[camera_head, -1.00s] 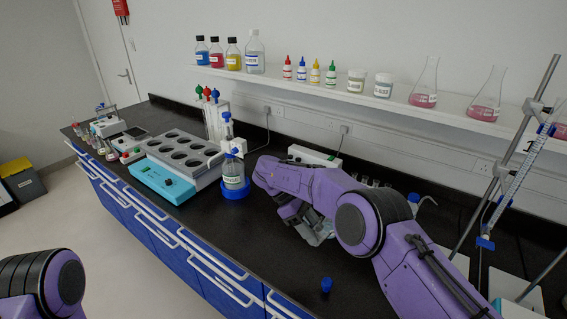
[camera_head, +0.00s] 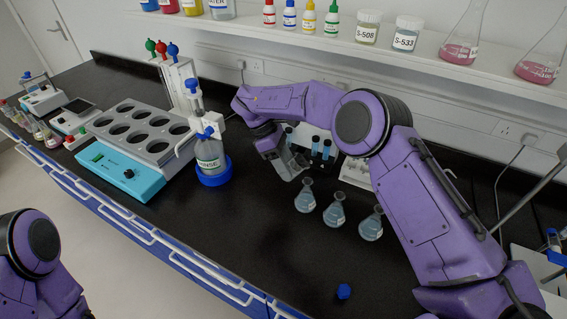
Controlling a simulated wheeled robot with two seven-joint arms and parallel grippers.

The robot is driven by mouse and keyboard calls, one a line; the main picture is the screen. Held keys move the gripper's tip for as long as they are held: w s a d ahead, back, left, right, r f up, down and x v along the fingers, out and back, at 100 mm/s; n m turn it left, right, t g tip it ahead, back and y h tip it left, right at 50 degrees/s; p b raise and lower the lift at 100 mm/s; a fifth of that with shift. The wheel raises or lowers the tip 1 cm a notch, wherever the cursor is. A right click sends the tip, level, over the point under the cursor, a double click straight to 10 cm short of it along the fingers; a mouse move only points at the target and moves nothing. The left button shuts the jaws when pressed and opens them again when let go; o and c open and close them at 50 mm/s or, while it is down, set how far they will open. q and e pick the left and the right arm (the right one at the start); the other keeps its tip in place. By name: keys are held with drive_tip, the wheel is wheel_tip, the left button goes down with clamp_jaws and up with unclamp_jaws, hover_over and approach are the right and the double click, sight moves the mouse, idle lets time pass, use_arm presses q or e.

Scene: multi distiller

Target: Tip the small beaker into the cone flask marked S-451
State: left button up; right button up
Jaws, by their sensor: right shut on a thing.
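Several small cone flasks with pale blue liquid stand upright on the black bench: a left one (camera_head: 305,197), a middle one (camera_head: 335,212) and a right one (camera_head: 370,225). Their labels are too small to read, so I cannot tell which is S-451. My right gripper (camera_head: 290,166) is just behind and left of the left flask, above the bench. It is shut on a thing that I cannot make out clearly. I cannot pick out the small beaker for certain. Only a purple part of my left arm shows at the lower left; its gripper is out of view.
A rinse bottle (camera_head: 210,156) in a blue base stands left of my right gripper, beside a grey block with round wells (camera_head: 150,126). Blue-capped vials (camera_head: 321,146) are behind the gripper. A blue cap (camera_head: 343,291) lies in front.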

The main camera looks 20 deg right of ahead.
drive_tip(key=shift+d+f+y+b, duration=0.1)
drive_tip(key=shift+f+y+b, duration=0.2)
drive_tip(key=shift+f+b, duration=0.15)
drive_tip(key=shift+w+d+f+t+y+b, duration=0.15)
drive_tip(key=shift+f+t+y+b, duration=0.1)
drive_tip(key=shift+f+y+b, duration=0.25)
drive_tip(key=shift+w+a+f+t+y+b, duration=0.1)
drive_tip(key=shift+w+f+t+y+b, duration=0.15)
drive_tip(key=shift+b, duration=0.35)
drive_tip(key=y+b, duration=0.1)
drive_tip(key=f+y+b, duration=0.1)
drive_tip(key=b, duration=0.1)
drive_tip(key=shift+s+d+n+t, duration=0.1)
drive_tip(key=shift+s+n+t, duration=0.2)
drive_tip(key=shift+s+n, duration=0.1)
drive_tip(key=shift+w+r+p, duration=0.2)
drive_tip(key=shift+p, duration=0.1)
drive_tip(key=shift+s, duration=0.1)
